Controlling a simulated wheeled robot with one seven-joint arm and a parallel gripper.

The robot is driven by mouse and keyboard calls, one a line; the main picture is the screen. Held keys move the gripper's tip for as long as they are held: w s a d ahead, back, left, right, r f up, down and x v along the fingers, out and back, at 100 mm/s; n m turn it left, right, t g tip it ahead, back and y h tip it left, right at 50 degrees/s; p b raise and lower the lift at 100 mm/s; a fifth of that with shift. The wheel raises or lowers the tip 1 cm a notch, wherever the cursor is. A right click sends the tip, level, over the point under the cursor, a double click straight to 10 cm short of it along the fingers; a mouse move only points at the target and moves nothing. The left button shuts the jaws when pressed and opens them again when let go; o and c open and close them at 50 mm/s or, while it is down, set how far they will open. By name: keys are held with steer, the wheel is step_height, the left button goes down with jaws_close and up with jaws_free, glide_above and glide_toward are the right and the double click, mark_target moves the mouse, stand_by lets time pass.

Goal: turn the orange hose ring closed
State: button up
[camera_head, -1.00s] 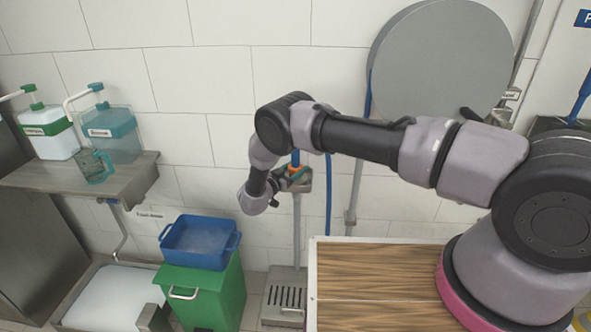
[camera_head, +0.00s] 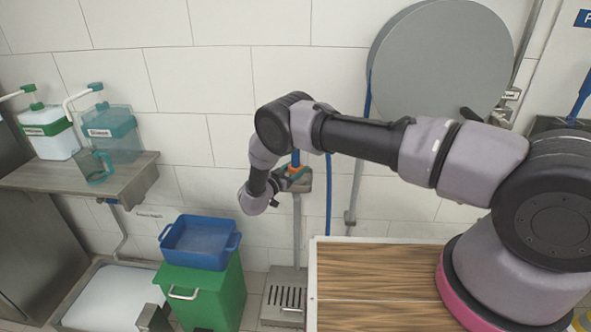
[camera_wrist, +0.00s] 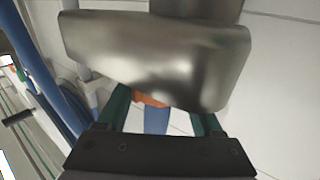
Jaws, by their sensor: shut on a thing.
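The orange hose ring (camera_head: 295,169) shows in the head view on the wall fitting, just right of my wrist, below a short piece of blue hose. In the wrist view, part of the orange ring (camera_wrist: 150,98) shows between the green fingers of my gripper (camera_wrist: 158,110), with blue hose below it. The gripper is shut on the ring. A shiny metal body (camera_wrist: 155,55) hides the fingertips and most of the ring. In the head view my arm hides the fingers.
A grey hose reel (camera_head: 440,60) hangs on the wall at upper right. A blue tub (camera_head: 200,243) sits on a green bin (camera_head: 205,290) at lower left. A steel shelf (camera_head: 70,185) holds two dispensers and a cup. A wooden top (camera_head: 375,270) lies below the arm.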

steer(key=o, duration=1.4)
steer(key=shift+c, duration=0.2)
steer(key=v, duration=1)
steer(key=shift+s+a, duration=0.3)
